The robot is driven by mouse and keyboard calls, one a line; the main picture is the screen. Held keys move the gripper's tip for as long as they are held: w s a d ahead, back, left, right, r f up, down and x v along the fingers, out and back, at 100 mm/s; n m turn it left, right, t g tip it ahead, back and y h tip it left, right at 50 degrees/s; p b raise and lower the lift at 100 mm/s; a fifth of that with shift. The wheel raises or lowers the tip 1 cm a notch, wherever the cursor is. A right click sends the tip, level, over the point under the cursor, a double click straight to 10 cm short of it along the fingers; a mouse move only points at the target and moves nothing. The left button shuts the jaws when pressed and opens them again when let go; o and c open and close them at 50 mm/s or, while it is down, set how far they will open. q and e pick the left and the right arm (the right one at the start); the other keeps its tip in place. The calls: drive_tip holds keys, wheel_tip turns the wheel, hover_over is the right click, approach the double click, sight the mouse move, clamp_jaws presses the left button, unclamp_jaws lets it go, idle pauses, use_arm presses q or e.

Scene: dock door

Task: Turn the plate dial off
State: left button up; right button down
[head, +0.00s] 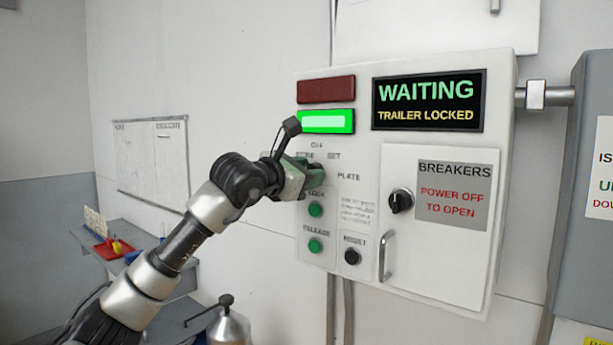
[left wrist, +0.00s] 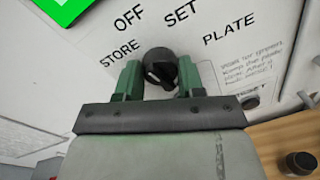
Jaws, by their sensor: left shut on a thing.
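The plate dial is a dark round knob (left wrist: 160,67) on the white control panel (head: 305,235). In the left wrist view the labels STORE, OFF and SET stand around its upper side, with PLATE to the right. I cannot tell for sure which label its pointer faces. My left gripper (left wrist: 159,79) is shut on the dial, with one green finger on each side of it. In the head view the left gripper (head: 304,178) reaches the panel below the OFF label and hides most of the dial. My right gripper is not in view.
Green LOCK (head: 315,209) and RELEASE (head: 315,245) buttons and a black RESET button (head: 351,256) sit below. A breaker door (head: 440,258) with a black knob (head: 401,200) is at right. The green lamp (head: 326,121) is lit; the display (head: 428,100) reads WAITING, TRAILER LOCKED.

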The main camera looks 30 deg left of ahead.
use_arm(q)
drive_tip(key=shift+m, duration=0.7)
drive_tip(key=o, duration=0.9)
drive_tip(key=s+b, duration=0.1)
drive_tip(key=s, duration=0.2)
drive_tip(key=s+b, duration=0.1)
drive_tip(key=s, duration=0.3)
drive_tip(key=s+a+b, duration=0.1)
drive_tip(key=s+b, duration=0.1)
drive_tip(key=s, duration=0.1)
drive_tip(key=shift+s+a+r, duration=0.1)
drive_tip(key=shift+s+r, duration=0.2)
drive_tip(key=shift+s, duration=0.05)
